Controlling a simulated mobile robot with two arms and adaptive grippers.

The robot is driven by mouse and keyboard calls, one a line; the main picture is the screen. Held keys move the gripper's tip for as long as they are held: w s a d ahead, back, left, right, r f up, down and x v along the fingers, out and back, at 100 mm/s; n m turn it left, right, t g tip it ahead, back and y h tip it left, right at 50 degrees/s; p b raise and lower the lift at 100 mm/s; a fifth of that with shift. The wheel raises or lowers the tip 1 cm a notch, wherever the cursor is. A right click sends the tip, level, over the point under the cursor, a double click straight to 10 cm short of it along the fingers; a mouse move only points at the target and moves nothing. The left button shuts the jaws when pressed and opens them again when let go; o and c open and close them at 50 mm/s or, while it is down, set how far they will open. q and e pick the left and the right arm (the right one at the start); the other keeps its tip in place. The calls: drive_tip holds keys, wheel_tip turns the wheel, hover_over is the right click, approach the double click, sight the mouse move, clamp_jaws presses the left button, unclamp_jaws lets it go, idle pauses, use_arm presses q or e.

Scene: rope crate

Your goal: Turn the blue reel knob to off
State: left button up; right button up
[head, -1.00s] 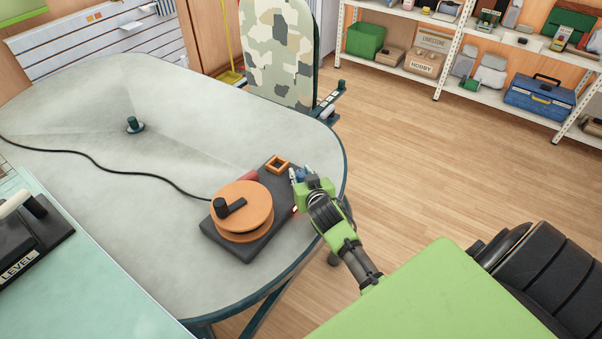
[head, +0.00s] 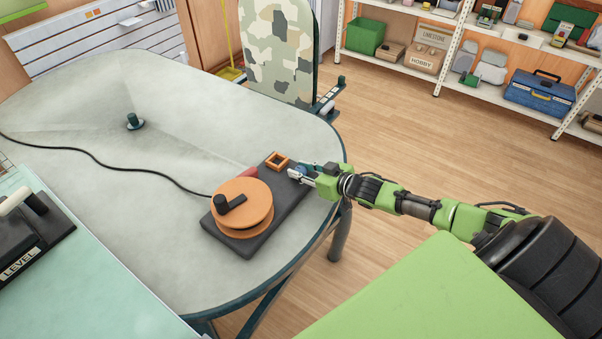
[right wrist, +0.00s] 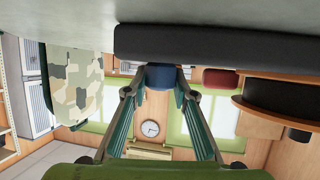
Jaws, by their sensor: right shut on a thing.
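The reel unit is a dark flat base (head: 262,232) with an orange reel (head: 243,208) and a black crank on top, lying on the grey table. The blue knob (head: 302,170) is at the right far side of the base, partly hidden by my right gripper (head: 297,174). In the right wrist view the blue knob (right wrist: 161,77) sits between the two fingertips, which are shut on it. The right arm comes in from the right. My left gripper is not in view.
A small orange square frame (head: 277,161) and a red part (head: 243,172) are on the base near the knob. A black cable (head: 110,170) runs left across the table (head: 70,100). A black level tool (head: 32,236) stands on the pale green surface at left.

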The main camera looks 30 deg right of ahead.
drive_tip(key=shift+w+d+n+g+y+b, duration=0.1)
drive_tip(key=shift+d+n+g+y+b, duration=0.05)
drive_tip(key=shift+n+y+b, duration=0.5)
drive_tip(key=shift+d+n+g+y+b, duration=0.1)
drive_tip(key=shift+n+g+y+b, duration=0.05)
drive_tip(key=shift+n+y+b, duration=0.5)
drive_tip(key=shift+n+g+y+b, duration=0.6)
drive_tip(key=shift+n+y, duration=0.2)
drive_tip(key=shift+a+n+y, duration=0.1)
drive_tip(key=shift+n+y, duration=0.2)
drive_tip(key=shift+y, duration=0.2)
drive_tip(key=shift+r+n+g+y, duration=0.1)
drive_tip(key=shift+n+g+y, duration=0.3)
drive_tip(key=shift+g, duration=0.1)
drive_tip(key=o, duration=1.1)
drive_tip(key=shift+a, duration=0.1)
drive_tip(key=v, duration=1.2)
